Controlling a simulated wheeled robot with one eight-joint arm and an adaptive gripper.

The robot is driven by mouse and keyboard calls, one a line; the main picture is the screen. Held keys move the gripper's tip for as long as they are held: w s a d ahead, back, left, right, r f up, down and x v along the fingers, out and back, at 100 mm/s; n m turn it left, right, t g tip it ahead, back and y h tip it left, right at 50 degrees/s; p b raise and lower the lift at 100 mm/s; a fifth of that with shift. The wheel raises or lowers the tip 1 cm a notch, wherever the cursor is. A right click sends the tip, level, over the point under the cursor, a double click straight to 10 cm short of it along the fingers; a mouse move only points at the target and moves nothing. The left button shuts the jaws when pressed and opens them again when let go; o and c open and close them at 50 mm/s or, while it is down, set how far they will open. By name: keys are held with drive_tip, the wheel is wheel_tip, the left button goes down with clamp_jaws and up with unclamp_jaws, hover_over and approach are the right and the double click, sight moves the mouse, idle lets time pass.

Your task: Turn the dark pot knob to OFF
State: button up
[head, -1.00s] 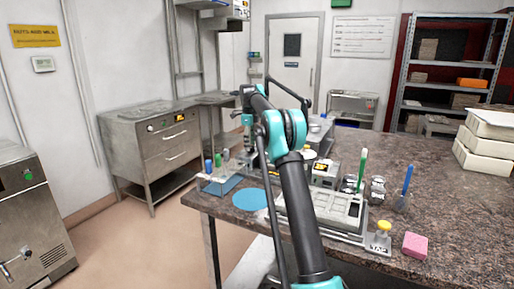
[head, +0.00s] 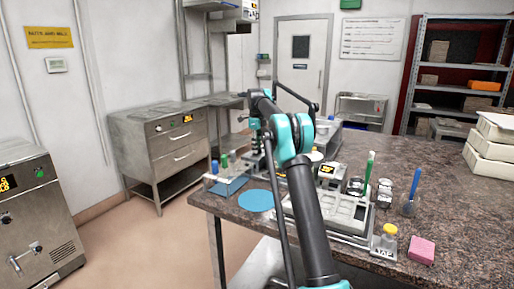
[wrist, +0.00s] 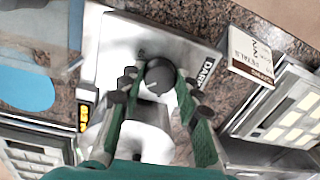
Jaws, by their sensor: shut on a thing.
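The dark round knob (wrist: 160,75) sits on a steel plate (wrist: 125,50) marked "DARK" in the wrist view. My gripper (wrist: 160,84) has its green fingers on both sides of the knob and is shut on it. A pale pointer or bar shows below the knob, partly between the fingers; I cannot read its setting, and no OFF mark is legible. In the head view my gripper is at the far end of my arm over the granite table, and the arm hides the knob.
A blue round mat (head: 256,201) lies near the table's left edge, beside a rack of coloured tubes (head: 224,184). A labelled box (wrist: 252,55) and a mould tray (wrist: 285,105) lie right of the plate. Right of my arm stand brushes, a yellow-capped bottle (head: 388,237) and a pink block (head: 421,250).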

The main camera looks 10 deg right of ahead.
drive_tip(key=shift+n, duration=0.3)
drive_tip(key=n, duration=0.9)
drive_tip(key=shift+n, duration=0.4)
drive_tip(key=n, duration=0.3)
drive_tip(key=shift+s+d+n+y, duration=0.1)
drive_tip(key=shift+n+y, duration=0.2)
drive_tip(key=n, duration=1.3)
drive_tip(key=shift+d+n+g, duration=0.15)
drive_tip(key=shift+n+g, duration=0.25)
drive_tip(key=o, duration=1.2)
drive_tip(key=shift+c, duration=0.2)
